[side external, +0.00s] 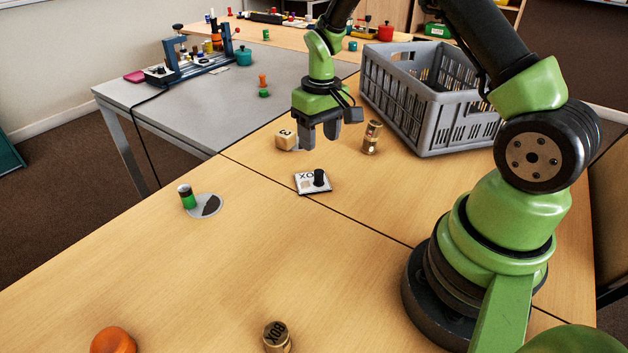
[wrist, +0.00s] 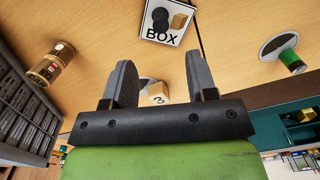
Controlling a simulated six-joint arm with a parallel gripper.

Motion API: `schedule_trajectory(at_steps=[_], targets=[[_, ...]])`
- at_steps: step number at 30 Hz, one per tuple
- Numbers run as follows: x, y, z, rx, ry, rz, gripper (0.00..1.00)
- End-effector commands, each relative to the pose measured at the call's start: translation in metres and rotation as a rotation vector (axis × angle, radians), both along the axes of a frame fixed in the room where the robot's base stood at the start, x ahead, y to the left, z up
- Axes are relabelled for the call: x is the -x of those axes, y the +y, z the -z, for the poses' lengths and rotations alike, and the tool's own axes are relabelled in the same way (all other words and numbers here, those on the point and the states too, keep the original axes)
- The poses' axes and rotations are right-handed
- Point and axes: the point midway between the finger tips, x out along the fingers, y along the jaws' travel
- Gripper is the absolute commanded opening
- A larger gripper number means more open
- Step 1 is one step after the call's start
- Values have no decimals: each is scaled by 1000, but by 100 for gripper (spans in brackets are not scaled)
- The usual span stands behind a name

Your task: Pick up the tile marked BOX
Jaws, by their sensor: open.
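The white tile marked BOX (side external: 303,189) lies flat on the wooden table, with a black knob (side external: 319,177) standing on it. In the wrist view the tile (wrist: 160,36) is at the top centre, its lettering readable, beyond my fingertips. My gripper (side external: 319,143) hangs above the table, behind the tile in the side view, open and empty. Its two fingers (wrist: 159,58) are spread apart in the wrist view. A brass cylinder (side external: 277,338) at the front also bears the word BOX.
A numbered wooden cube (side external: 285,140) is close to my gripper. A second brass cylinder (side external: 371,138) stands to the right, before a grey crate (side external: 428,125). An orange knob (side external: 113,341) is front left.

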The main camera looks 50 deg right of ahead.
Motion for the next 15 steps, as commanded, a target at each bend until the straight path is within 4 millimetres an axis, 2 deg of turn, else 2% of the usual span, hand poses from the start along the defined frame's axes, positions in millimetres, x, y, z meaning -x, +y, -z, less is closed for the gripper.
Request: schedule_trajectory(at_steps=[6,11,15], targets=[[1,1,33,-3,6,2,52],[1,2,45,-1,3,1,52],[4,5,65,-3,7,2,52]])
